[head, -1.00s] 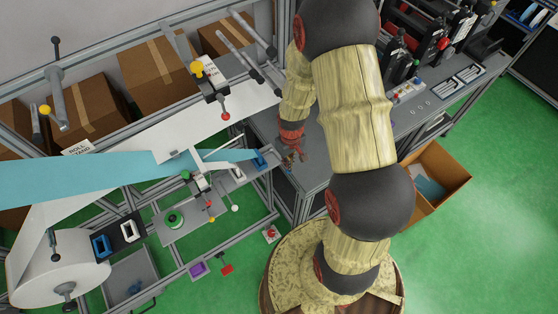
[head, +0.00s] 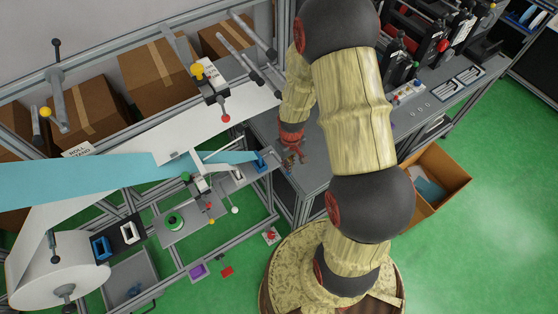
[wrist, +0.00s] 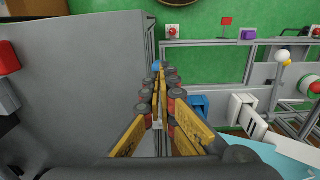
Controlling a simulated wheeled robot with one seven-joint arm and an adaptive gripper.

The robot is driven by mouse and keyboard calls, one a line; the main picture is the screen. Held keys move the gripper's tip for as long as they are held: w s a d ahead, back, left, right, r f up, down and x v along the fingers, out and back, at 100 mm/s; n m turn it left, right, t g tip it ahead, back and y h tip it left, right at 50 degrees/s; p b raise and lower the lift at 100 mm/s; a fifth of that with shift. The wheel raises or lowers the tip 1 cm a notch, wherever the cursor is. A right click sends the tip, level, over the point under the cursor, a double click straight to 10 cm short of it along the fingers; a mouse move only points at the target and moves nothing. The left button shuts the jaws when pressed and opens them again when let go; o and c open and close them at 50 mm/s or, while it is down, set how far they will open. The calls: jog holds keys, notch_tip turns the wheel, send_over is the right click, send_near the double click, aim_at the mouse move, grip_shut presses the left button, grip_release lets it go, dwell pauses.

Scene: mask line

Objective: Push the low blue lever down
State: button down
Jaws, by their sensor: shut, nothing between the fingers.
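My gripper (head: 290,161) is shut and empty, at the right end of the grey roller frame, beside the grey bench. In the wrist view its closed fingers (wrist: 158,72) point away from the camera. A small blue piece (wrist: 157,64) shows just past the fingertips, largely hidden by them; it may be the low blue lever, and I cannot tell whether the fingers touch it. A blue bracket-like part (wrist: 198,105) stands to the right of the fingers; in the head view it is just left of my gripper (head: 261,160).
A grey cabinet side (wrist: 85,80) fills the left of the wrist view, close to the fingers. A white bracket (wrist: 243,111) stands right of the blue one. The blue and white web (head: 80,177) runs across the frame. Green floor (head: 480,220) is open at the right.

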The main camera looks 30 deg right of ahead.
jog(key=shift+f, duration=0.15)
jog(key=shift+f+b, duration=2)
jog(key=shift+f, duration=0.5)
jog(key=shift+r+p, duration=2.8)
jog(key=shift+r, duration=1.3)
jog(key=shift+s, duration=0.1)
jog(key=s+a+r+t+b, duration=0.2)
jog(key=s+a+r+b, duration=0.4)
jog(key=r+b, duration=0.3)
jog(key=s+a+r+t+b, duration=0.3)
jog(key=s+a+r+b, duration=0.3)
jog(key=r+b, duration=0.3)
jog(key=shift+t+b, duration=0.3)
jog(key=shift+b, duration=0.85)
